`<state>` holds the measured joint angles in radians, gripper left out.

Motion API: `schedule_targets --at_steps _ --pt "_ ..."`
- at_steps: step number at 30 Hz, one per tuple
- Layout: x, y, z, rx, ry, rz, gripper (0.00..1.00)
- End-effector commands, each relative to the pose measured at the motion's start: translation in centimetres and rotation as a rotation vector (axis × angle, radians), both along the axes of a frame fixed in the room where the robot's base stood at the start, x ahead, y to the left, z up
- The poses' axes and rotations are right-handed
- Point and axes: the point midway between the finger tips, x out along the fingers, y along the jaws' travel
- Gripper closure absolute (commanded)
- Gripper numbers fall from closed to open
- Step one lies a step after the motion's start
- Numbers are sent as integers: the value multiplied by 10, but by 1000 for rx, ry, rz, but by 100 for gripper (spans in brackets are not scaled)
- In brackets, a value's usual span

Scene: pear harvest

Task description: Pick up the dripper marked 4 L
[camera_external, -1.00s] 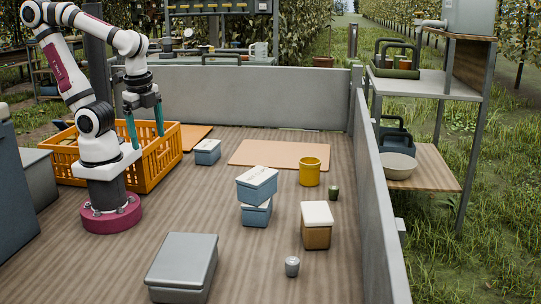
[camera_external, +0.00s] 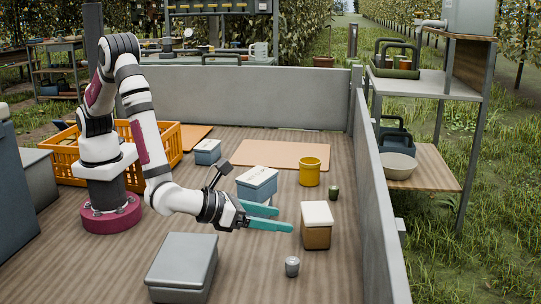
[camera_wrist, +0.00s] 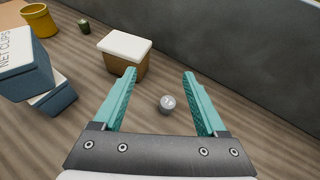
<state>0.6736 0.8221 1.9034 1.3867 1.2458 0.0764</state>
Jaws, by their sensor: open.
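A small grey round piece (camera_external: 292,266) stands on the wooden floor near the front. In the wrist view the grey piece (camera_wrist: 167,104) appears between my fingers, lower down and apart from them. A small dark green piece (camera_external: 333,193) stands farther back by the right wall; it also shows at the top left of the wrist view (camera_wrist: 84,26). I cannot read a 4 L mark on either piece. My gripper (camera_external: 285,219) is open and empty, its teal fingers reaching right above the floor. The open fingers also show in the wrist view (camera_wrist: 160,72).
A brown box with a white lid (camera_external: 316,236) stands just beyond my fingertips. Stacked blue boxes (camera_external: 257,184) are behind my gripper. A grey lidded box (camera_external: 183,262) is front left. A yellow pot (camera_external: 310,171) is farther back. A grey wall (camera_external: 376,220) bounds the right.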

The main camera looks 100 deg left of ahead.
Motion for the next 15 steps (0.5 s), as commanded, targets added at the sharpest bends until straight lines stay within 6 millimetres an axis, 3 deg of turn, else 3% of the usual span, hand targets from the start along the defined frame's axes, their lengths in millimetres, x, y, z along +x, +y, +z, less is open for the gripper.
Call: schedule_targets --at_steps 1,4,9,15 --pt "2 -14 -11 24 9 -53 26" --pt "4 -25 -29 45 15 -102 26" --pt "4 -24 -66 45 14 -101 26" --pt "10 -20 -93 42 12 -96 26"
